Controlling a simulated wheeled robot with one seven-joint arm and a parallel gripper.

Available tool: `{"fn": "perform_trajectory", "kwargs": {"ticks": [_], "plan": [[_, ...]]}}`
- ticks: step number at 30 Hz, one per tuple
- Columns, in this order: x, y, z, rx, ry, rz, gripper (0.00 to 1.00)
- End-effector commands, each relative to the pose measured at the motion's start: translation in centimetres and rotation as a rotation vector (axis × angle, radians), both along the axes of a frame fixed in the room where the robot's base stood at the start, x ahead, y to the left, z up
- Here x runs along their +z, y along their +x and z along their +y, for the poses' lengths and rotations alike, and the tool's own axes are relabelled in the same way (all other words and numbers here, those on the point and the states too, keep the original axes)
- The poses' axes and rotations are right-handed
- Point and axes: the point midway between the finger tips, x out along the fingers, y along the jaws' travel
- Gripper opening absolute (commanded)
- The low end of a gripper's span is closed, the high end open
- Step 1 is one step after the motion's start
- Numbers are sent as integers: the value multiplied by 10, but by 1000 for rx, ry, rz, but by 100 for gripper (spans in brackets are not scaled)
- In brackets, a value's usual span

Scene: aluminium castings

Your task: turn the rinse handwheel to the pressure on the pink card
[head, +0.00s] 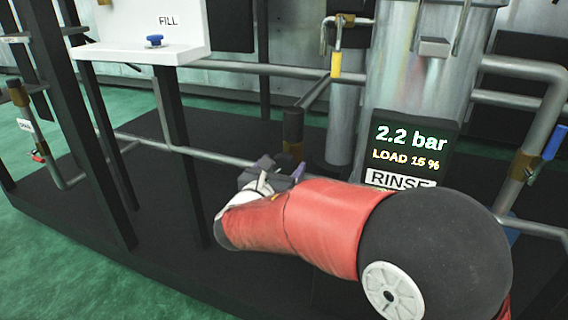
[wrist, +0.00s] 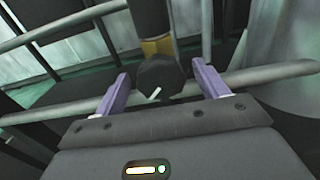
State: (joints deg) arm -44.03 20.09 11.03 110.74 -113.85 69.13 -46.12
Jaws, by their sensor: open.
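A dark knob with a white mark (wrist: 160,80), seemingly the rinse handwheel, sits below a brass collar (wrist: 157,47) on a dark pipe in the wrist view. My gripper (wrist: 160,74) is open, with one purple finger on either side of the knob. A gap shows on both sides, so the fingers look clear of it. In the head view my gripper (head: 284,172) is below the dark vertical pipe (head: 293,128), and the knob is hidden there. The display (head: 410,148) reads 2.2 bar, LOAD 15 %, above a RINSE label (head: 400,179). I see no pink card.
A horizontal grey pipe (wrist: 275,75) runs behind the knob. A metal tank (head: 418,70) stands behind the display. A white FILL panel (head: 140,30) with a blue knob (head: 155,41) is at upper left. Dark posts (head: 102,130) stand left of my arm.

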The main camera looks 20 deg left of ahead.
Motion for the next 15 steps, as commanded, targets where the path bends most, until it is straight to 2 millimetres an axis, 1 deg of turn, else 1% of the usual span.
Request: {"fn": "perform_trajectory", "kwargs": {"ticks": [1, 5, 13, 14, 15], "plan": [[0, 6, -1, -1, 1, 0, 73], [0, 14, -1, 0, 1, 1, 73], [0, 16, -1, 0, 0, 0, 73], [0, 16, -1, 0, 0, 0, 70], [0, 16, -1, 0, 0, 0, 65]]}}
